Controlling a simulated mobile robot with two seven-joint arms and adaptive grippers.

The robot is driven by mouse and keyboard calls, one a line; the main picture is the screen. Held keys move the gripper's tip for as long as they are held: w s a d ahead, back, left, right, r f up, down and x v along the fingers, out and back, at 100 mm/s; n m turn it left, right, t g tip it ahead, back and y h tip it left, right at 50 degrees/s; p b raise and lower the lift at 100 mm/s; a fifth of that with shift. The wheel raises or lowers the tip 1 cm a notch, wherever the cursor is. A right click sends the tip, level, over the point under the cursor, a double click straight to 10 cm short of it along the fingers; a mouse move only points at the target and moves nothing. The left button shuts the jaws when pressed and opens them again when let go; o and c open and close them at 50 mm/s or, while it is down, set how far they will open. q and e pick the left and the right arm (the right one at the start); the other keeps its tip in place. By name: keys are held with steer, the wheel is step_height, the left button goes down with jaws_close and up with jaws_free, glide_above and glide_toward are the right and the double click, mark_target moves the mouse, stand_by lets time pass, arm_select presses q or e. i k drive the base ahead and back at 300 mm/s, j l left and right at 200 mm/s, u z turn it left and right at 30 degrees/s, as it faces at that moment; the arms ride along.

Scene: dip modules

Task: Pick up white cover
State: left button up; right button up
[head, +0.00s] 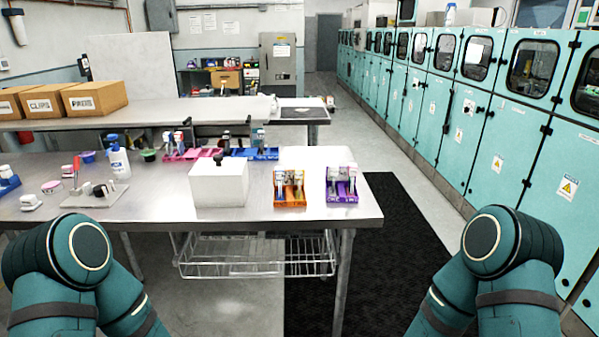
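A white box-shaped cover (218,187) with a small dark knob on top stands upright on the metal table (150,200), near its front edge and right of the middle. What lies under or inside it is hidden. Only the teal links of my two arms show, low at the left and right of the head view, in front of the table. Neither gripper is in view, so I cannot see their fingers or anything in them. Nothing is seen touching the cover.
An orange rack (290,188) and a purple rack (341,186) stand right of the cover. A flat white object (316,157) lies behind them. A white bottle (118,160) and small items stand left. A wire shelf (258,256) hangs below. Teal cabinets (480,120) line the right.

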mark_target(218, 181)
steer(key=i+j+z, duration=0.4)
steer(key=j, duration=0.25)
steer(key=i+j+z, duration=0.15)
steer(key=j, duration=0.2)
steer(key=i+j+z, duration=0.2)
steer(key=j, duration=0.2)
